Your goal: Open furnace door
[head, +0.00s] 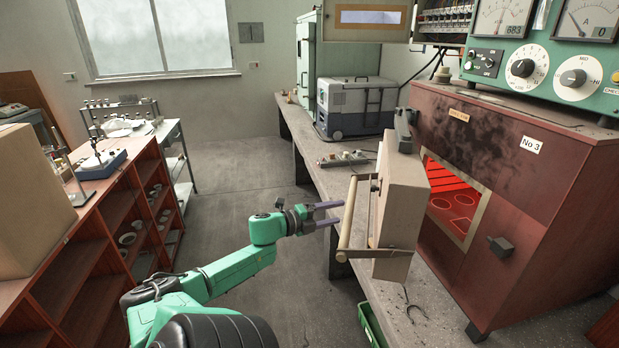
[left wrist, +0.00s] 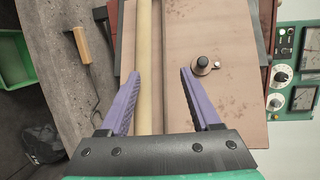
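The red-brown furnace (head: 510,150) stands on the bench at the right. Its thick beige door (head: 402,190) stands swung outward from the front, and a red glowing chamber (head: 455,200) shows behind it. A pale bar handle (head: 349,212) runs along the door's outer face on dark brackets. My left gripper (head: 328,214) is open, with its purple fingers pointing at the handle from the left. In the left wrist view, the handle (left wrist: 144,60) runs lengthwise between the spread fingertips (left wrist: 161,72), nearer the left one; I see no grip on it. My right gripper is not in view.
The concrete bench (head: 312,150) runs back along the right, with a grey-blue case (head: 355,108) and a power strip (head: 343,160) on it. A green bin (head: 371,325) is below its edge. Red shelving (head: 95,225) stands at left. The floor between is clear.

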